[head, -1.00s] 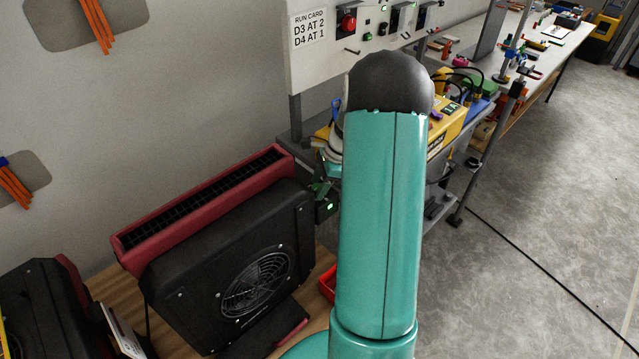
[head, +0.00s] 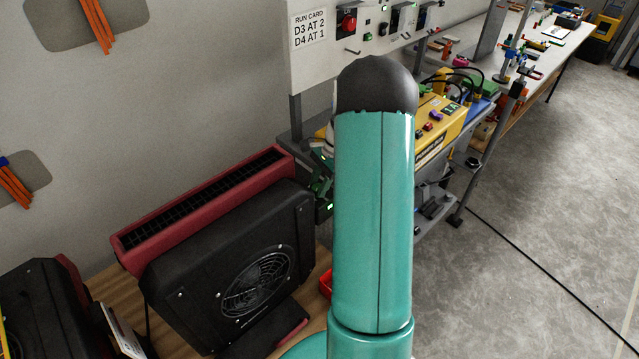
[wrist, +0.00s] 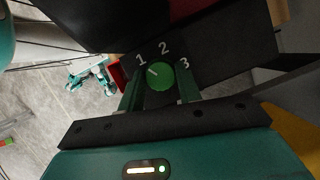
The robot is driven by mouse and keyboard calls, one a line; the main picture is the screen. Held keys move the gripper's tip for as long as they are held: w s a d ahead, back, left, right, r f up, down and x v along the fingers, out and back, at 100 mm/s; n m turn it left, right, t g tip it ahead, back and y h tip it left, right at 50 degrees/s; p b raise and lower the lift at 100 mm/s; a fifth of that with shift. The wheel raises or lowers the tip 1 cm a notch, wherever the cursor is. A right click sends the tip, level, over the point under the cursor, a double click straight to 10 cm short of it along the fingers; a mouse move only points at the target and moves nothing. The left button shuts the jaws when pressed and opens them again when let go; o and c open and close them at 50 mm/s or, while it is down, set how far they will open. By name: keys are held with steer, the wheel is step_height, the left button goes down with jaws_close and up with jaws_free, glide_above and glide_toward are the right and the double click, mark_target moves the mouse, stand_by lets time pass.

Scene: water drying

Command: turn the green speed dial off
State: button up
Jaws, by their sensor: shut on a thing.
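The green speed dial (wrist: 160,77) sits on a dark panel in the wrist view, with white numbers 1, 2 and 3 around it. A short pale mark on the dial points up-left, towards the 1. My gripper (wrist: 159,86) has one finger on each side of the dial and is shut on it. In the head view, my gripper (head: 322,190) shows only in part at the right end of the black and red dryer (head: 230,255); the dial is hidden there.
A run card (head: 309,29) reading D3 AT 2, D4 AT 1 hangs on the white panel behind. A yellow box (head: 440,125) stands on the grey rack to the right. A second dark unit (head: 45,310) is at lower left. Grey floor is open at right.

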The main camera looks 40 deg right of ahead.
steer(key=n+g, duration=0.1)
steer(key=n, duration=0.2)
steer(key=n+g, duration=0.1)
steer(key=n, duration=0.1)
steer(key=shift+w+d+n, duration=0.1)
steer(key=shift+w+n, duration=0.1)
steer(key=shift+n, duration=0.2)
steer(key=n+g, duration=0.1)
steer(key=n, duration=0.2)
steer(key=n+g+h, duration=0.1)
steer(key=n, duration=0.1)
steer(key=shift+w+n+h, duration=0.15)
steer(key=shift+n+h, duration=0.15)
steer(key=shift+n, duration=0.1)
steer(key=o, duration=1)
steer(key=shift+r, duration=0.1)
steer(key=v, duration=1.3)
steer(key=shift+r, duration=0.3)
steer(key=shift+w, duration=0.15)
